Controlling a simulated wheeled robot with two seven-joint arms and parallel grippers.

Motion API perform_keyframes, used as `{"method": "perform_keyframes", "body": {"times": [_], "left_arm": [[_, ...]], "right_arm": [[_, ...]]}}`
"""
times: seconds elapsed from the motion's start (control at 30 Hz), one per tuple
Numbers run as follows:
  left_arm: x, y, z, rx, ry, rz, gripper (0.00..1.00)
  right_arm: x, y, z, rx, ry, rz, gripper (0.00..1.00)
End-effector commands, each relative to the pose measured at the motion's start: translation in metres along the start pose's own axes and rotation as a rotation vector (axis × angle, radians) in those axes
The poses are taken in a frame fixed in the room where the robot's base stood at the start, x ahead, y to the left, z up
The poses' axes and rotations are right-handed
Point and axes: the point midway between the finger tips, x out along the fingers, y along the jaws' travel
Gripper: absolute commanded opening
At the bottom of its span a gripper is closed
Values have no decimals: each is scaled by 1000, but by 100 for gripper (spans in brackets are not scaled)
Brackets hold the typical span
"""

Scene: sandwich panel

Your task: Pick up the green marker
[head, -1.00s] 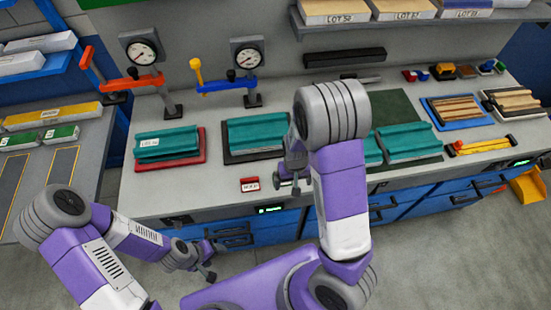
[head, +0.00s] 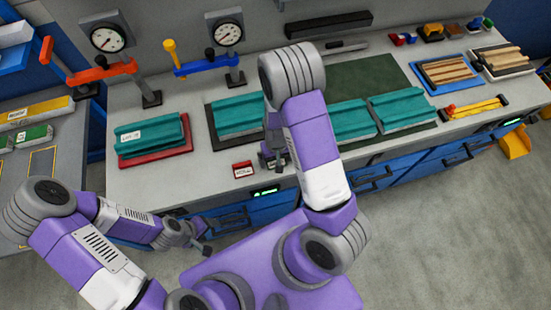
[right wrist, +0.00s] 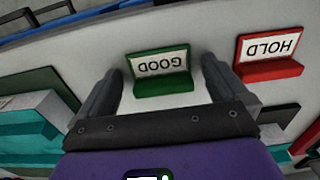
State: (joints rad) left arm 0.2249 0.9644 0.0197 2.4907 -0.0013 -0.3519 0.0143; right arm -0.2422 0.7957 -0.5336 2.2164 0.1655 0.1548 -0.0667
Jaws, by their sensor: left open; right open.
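The green marker (right wrist: 163,83), a small stand with a white "GOOD" label, shows in the right wrist view on the light worktop. It appears between the two fingers of my right gripper (right wrist: 161,70), closer to the left finger. The gripper is open and not closed on it. In the head view my right gripper (head: 274,155) is low over the worktop's front part, partly covered by my arm, and the green marker is hidden there. My left gripper (head: 202,246) is open and empty, in front of the bench and away from the markers.
A red "HOLD" marker (right wrist: 270,57) stands just right of the right finger; it also shows in the head view (head: 242,169). Teal panels lie on a red tray (head: 153,153) and dark mats. Toggle clamps with gauges (head: 108,39) stand behind.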

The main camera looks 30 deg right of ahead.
Motion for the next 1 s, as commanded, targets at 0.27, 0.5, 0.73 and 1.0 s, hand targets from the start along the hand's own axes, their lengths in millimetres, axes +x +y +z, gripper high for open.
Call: {"method": "perform_keyframes", "body": {"times": [0.27,0.5,0.73,1.0], "left_arm": [[0,0,0,0,0,0,66],[0,0,0,0,0,0,66],[-1,0,0,0,0,0,66],[-9,3,0,0,0,0,66]], "right_arm": [[-1,0,0,0,0,0,82],[-1,0,0,-1,0,0,45],[-2,0,0,-1,0,0,44],[-43,-1,-2,-3,6,-2,44]]}}
